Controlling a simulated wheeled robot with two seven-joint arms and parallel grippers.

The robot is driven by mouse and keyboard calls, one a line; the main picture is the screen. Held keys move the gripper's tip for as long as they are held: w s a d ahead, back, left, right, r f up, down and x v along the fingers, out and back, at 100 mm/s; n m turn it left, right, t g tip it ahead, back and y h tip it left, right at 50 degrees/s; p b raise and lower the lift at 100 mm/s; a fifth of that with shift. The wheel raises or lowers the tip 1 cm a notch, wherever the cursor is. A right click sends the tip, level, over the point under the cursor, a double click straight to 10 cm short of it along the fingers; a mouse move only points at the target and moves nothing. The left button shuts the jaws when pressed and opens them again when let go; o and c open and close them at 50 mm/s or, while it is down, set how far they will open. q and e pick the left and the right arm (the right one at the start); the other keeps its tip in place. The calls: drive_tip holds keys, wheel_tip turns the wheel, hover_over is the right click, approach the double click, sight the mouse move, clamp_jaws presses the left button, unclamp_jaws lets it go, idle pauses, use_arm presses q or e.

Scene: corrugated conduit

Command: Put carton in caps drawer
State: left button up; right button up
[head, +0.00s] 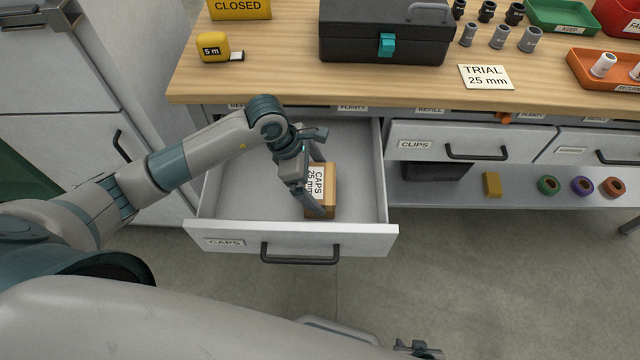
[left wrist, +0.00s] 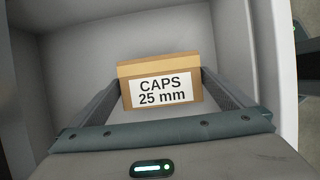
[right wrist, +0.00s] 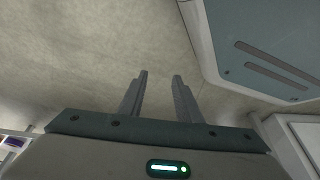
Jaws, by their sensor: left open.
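The carton (head: 327,192) is a small tan box with a white label reading CAPS 25 mm. It sits inside the open caps drawer (head: 225,228), toward the drawer's right side. My left gripper (head: 322,190) reaches down into the drawer with its fingers around the carton. In the left wrist view the carton (left wrist: 160,69) lies between the two spread fingers, label facing the camera. The fingers are open; whether they touch its sides I cannot tell. My right gripper (right wrist: 160,85) is open and empty over the floor; part of it shows at the bottom of the head view (head: 418,348).
The closed clips drawer (head: 470,133) is right of the open one. A black toolbox (head: 385,35), a yellow tape measure (head: 213,47) and a TRIAL 25 mm card (head: 486,77) are on the bench. A yellow block (head: 492,184) and coloured rings lie on the lower shelf.

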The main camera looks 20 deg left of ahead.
use_arm(q)
drive_tip(key=v, duration=1)
drive_tip(key=shift+b, duration=0.4)
use_arm(e)
drive_tip(key=shift+s+d+g, duration=0.25)
drive_tip(key=shift+d+g, duration=0.15)
drive_tip(key=shift+d, duration=0.45)
drive_tip(key=shift+a, duration=0.1)
